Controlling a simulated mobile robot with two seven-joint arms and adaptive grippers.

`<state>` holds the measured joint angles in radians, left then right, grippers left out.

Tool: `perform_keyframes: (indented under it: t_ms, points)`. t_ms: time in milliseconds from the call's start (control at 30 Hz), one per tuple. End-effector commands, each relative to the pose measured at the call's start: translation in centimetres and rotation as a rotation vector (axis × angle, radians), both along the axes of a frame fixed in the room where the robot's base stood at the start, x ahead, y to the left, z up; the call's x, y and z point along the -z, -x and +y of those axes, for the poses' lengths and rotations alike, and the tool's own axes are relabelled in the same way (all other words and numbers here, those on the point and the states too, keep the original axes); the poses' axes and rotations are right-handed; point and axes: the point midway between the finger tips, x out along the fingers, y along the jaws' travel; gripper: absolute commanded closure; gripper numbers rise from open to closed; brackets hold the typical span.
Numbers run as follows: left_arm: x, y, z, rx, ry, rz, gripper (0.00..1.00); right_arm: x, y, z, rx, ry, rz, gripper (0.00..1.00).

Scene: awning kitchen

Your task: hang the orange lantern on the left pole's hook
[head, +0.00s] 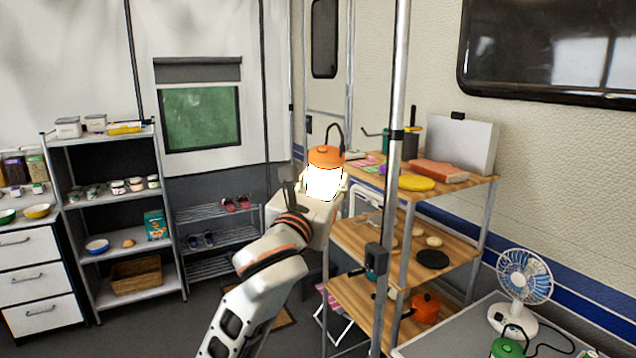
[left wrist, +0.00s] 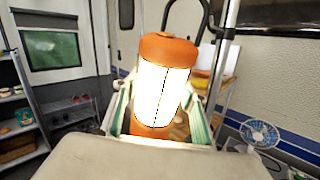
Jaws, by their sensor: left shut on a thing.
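The orange lantern (head: 325,157) has a glowing white body and a dark loop handle standing up. My left gripper (head: 321,188) is shut on its body and holds it upright in the air. In the left wrist view, the lantern (left wrist: 162,85) sits between the fingers of the gripper (left wrist: 160,108), its handle top cut off by the frame edge. The grey pole (head: 397,80) stands to the right of the lantern. Its hook (head: 370,133) sticks out to the left from a dark clamp. The handle appears left of the hook, apart from it. My right gripper is out of view.
A wooden shelf unit (head: 415,187) with a yellow plate, a cutting board and pots stands behind the pole. A fan (head: 523,277) and a green lantern (head: 507,348) are on the table at lower right. A dark shelf rack (head: 105,190) stands at left.

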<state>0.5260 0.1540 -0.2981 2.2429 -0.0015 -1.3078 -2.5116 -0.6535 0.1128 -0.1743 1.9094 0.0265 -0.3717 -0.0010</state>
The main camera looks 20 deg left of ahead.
Motion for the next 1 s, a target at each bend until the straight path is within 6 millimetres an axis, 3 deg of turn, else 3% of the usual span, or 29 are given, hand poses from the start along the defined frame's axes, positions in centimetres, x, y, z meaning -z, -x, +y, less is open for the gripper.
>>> perform_keyframes:
  t_ms: [433,1000]
  points:
    - [0.1,-1.8,-1.5,0.001,0.002,-0.002,0.92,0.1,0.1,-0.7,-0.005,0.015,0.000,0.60]
    - [0.3,-4.2,-3.3,0.000,0.001,-0.003,0.92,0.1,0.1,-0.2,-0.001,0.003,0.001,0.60]
